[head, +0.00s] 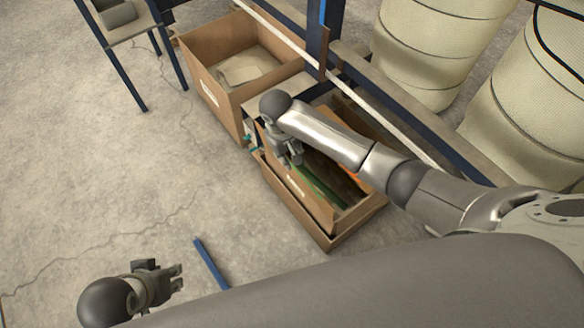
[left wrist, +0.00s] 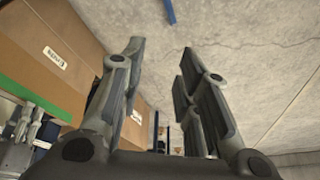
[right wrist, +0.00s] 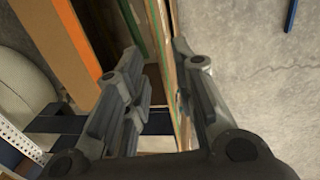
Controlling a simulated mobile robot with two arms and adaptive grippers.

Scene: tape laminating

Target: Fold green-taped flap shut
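The open cardboard box (head: 345,230) stands low beside the rack, with a green strip (head: 325,190) along its near flap and orange on the far side (head: 355,177). My right gripper (head: 290,155) is at the box's near-left edge. In the right wrist view its fingers (right wrist: 155,75) are apart, with upright cardboard panels (right wrist: 168,60) showing between and behind them; contact cannot be told. The green strip also shows in the left wrist view (left wrist: 40,104). My left gripper (head: 175,278) is open and empty, over the floor well away from the box.
Another open cardboard box (head: 225,95) stands behind the taped one. Large beige rolls (head: 430,50) are at the back right, behind the rack's blue beams. A blue bar (head: 210,264) shows near my left gripper.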

